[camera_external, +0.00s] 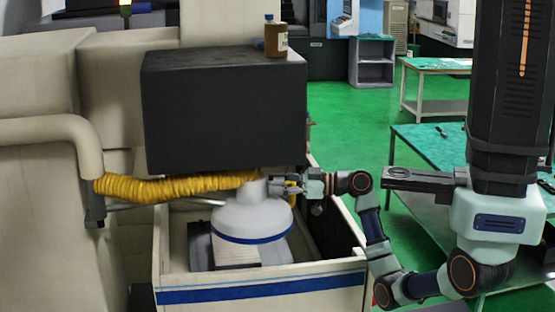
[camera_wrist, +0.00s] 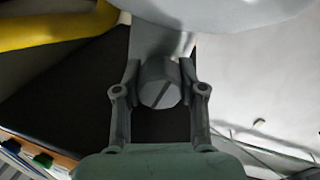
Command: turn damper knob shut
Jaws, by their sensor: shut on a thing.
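The damper knob (camera_wrist: 160,84) is a grey faceted knob with a dark diagonal slot across its face, seen in the middle of the wrist view. My gripper (camera_wrist: 160,90) has one finger on each side of the knob and is shut on it. In the external view my gripper (camera_external: 288,185) reaches in from the right to the neck of the white hood (camera_external: 250,222). The knob is too small to make out there. The hood has a blue band and joins a yellow corrugated hose (camera_external: 175,187).
A large black block (camera_external: 225,110) hangs just above the hood and my gripper, with a brown bottle (camera_external: 276,38) on top. The white tank wall (camera_external: 262,285) with a blue stripe surrounds the hood. A green-topped table (camera_external: 435,150) stands to the right.

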